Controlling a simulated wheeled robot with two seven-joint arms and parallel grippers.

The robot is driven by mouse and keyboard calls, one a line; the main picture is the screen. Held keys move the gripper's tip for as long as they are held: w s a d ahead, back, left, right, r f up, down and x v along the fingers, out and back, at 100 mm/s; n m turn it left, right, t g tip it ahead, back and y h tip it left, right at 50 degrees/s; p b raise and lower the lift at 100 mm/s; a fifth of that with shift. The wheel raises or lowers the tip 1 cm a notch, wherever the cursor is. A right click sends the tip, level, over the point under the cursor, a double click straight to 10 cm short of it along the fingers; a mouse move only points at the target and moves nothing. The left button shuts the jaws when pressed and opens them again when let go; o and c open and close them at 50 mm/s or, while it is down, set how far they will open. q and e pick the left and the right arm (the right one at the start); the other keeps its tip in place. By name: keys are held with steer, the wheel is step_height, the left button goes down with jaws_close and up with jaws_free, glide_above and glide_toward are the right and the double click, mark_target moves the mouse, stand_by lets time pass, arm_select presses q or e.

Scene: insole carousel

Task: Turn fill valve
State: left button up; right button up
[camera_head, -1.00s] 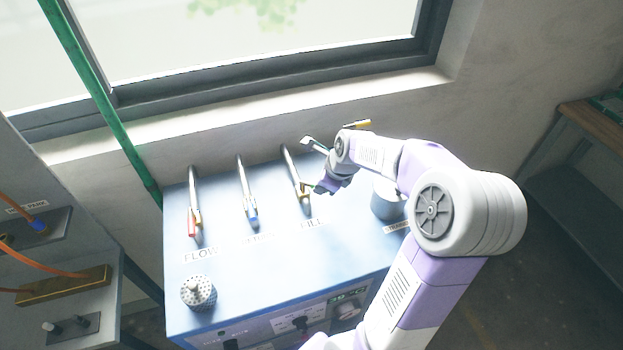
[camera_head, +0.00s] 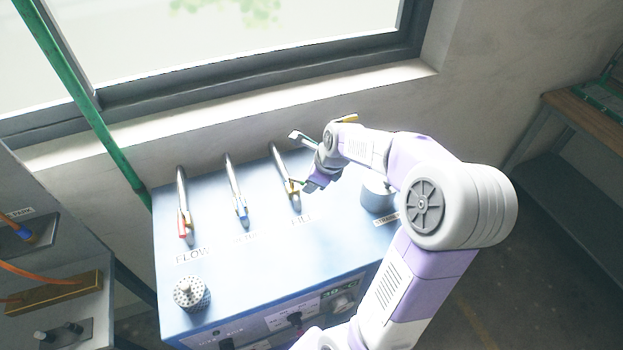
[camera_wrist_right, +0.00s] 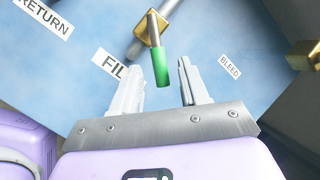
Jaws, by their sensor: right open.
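The fill valve (camera_head: 294,188) sits on a bent metal pipe, the rightmost of three on the blue bench top. In the right wrist view it shows a brass body (camera_wrist_right: 150,29) and a lever with a green grip (camera_wrist_right: 161,66). My right gripper (camera_head: 307,187) is close beside the valve. In the wrist view its jaws (camera_wrist_right: 157,68) are open, with the green grip between the two fingers in the picture and clear space on both sides. I cannot tell the depth between grip and fingers. The FILL label (camera_wrist_right: 112,66) is partly covered by the left finger. My left gripper is out of view.
The flow valve (camera_head: 184,225) with a red grip and a valve with a blue grip (camera_head: 242,210) stand to the left. A perforated cylinder (camera_head: 191,294) is at the bench's front left, a grey cylinder (camera_head: 377,196) at right. A green pole (camera_head: 85,110) and a window are behind.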

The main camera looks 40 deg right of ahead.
steer(key=p+v, duration=0.1)
steer(key=v, duration=0.5)
steer(key=shift+s+r, duration=0.2)
steer(key=shift+r, duration=0.15)
steer(key=shift+f, duration=0.1)
